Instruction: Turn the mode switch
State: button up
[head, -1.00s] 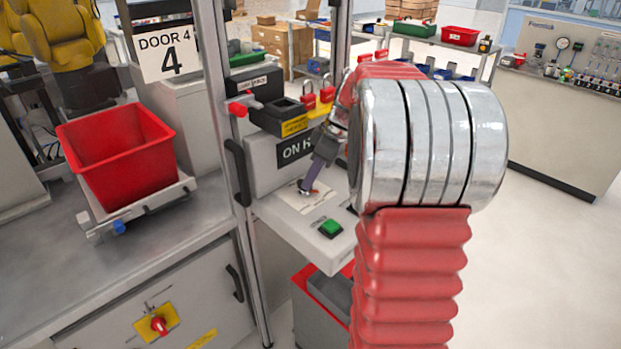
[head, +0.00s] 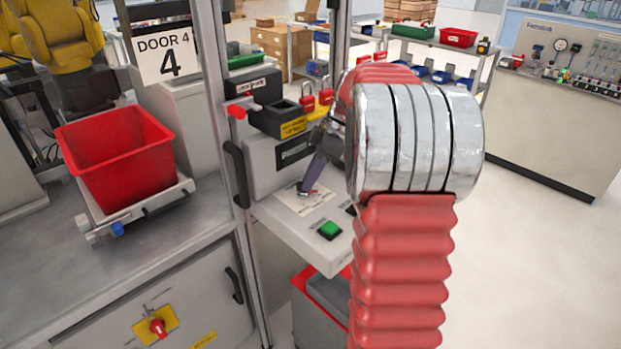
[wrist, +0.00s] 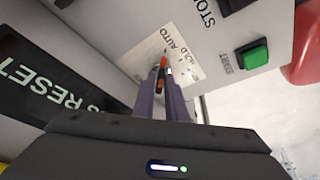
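The mode switch (wrist: 161,78) is a small black and orange knob on a white label (wrist: 172,46) marked with AUTO and a partly covered word, apparently HOLD. In the wrist view it lies between the tips of my gripper (wrist: 161,71), whose two purple fingers stand close together on either side of it. I cannot tell whether they press on it. In the head view my gripper (head: 306,188) reaches down to the label on the grey control panel (head: 283,222), and the knob is hidden behind the fingers.
A green START button (head: 329,229) sits near the panel's front edge; it also shows in the wrist view (wrist: 252,54). Red padlocks (head: 317,98) and a black box stand behind. A door post (head: 222,130) and a red bin (head: 118,158) are to the left. Open floor lies to the right.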

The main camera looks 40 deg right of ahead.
jog(key=o, duration=0.4)
jog(key=v, duration=1.3)
jog(key=shift+s+d+r, duration=0.1)
jog(key=shift+d+r, duration=0.05)
jog(key=shift+r, duration=0.2)
